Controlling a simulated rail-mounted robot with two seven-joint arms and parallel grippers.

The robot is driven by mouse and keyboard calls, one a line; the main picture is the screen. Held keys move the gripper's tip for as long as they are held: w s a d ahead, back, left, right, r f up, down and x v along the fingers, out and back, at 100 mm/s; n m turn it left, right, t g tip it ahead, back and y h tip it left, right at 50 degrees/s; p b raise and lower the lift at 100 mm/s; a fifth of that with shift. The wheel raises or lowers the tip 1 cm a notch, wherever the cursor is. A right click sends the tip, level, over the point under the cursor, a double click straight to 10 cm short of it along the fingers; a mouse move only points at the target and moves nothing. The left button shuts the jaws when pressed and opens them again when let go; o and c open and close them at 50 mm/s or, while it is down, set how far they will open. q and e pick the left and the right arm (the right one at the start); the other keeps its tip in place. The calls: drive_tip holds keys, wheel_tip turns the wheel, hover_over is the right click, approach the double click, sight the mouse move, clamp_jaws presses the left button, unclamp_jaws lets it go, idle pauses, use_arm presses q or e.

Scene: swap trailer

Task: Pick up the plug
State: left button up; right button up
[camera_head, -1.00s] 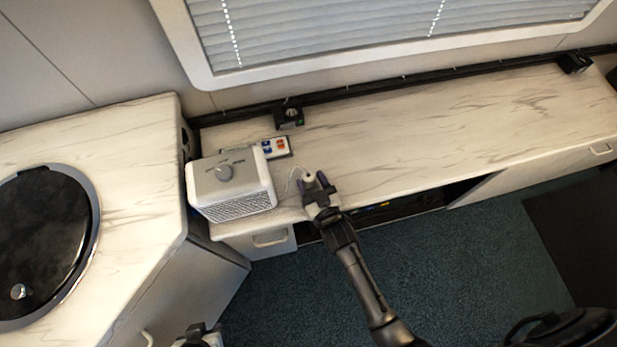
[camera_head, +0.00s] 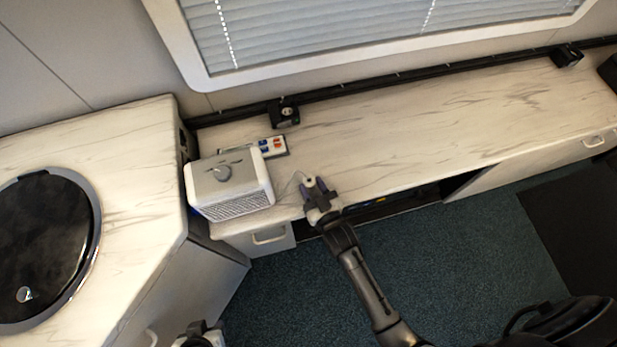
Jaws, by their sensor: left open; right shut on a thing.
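The small white plug (camera_head: 309,181) is at the front edge of the marble-patterned counter, between the fingers of my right gripper (camera_head: 315,187). That gripper is shut on it. A thin pale cord (camera_head: 290,186) runs from the plug toward the white heater (camera_head: 230,183) with a grey knob, which stands to the left. I cannot tell whether the plug touches the counter. My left gripper (camera_head: 200,329) shows only partly at the bottom edge, away from the plug, with its fingers open.
A power strip (camera_head: 273,146) with coloured switches lies behind the heater. A black socket block (camera_head: 285,114) sits on the black rail along the wall. The counter (camera_head: 430,130) is clear to the right. A round black lid (camera_head: 42,245) is on the left counter.

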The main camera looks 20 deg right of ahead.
drive_tip(key=s+p, duration=0.4)
drive_tip(key=s, duration=1.1)
drive_tip(key=shift+s+d+f, duration=0.65)
drive_tip(key=shift+d+f, duration=0.15)
drive_tip(key=shift+f, duration=1.5)
drive_tip(key=w+d+r+p, duration=0.1)
drive_tip(key=w+r, duration=0.5)
drive_tip(key=r, duration=0.7)
drive_tip(key=w+d+r+p, duration=0.1)
drive_tip(key=w+r, duration=0.6)
drive_tip(key=r, duration=0.7)
drive_tip(key=w+d+r+p, duration=0.1)
drive_tip(key=w+r, duration=0.5)
drive_tip(key=r, duration=0.7)
drive_tip(key=shift+w+d+r+h+p, duration=0.25)
drive_tip(key=shift+d+r+h+p, duration=0.1)
drive_tip(key=shift+d+p, duration=0.1)
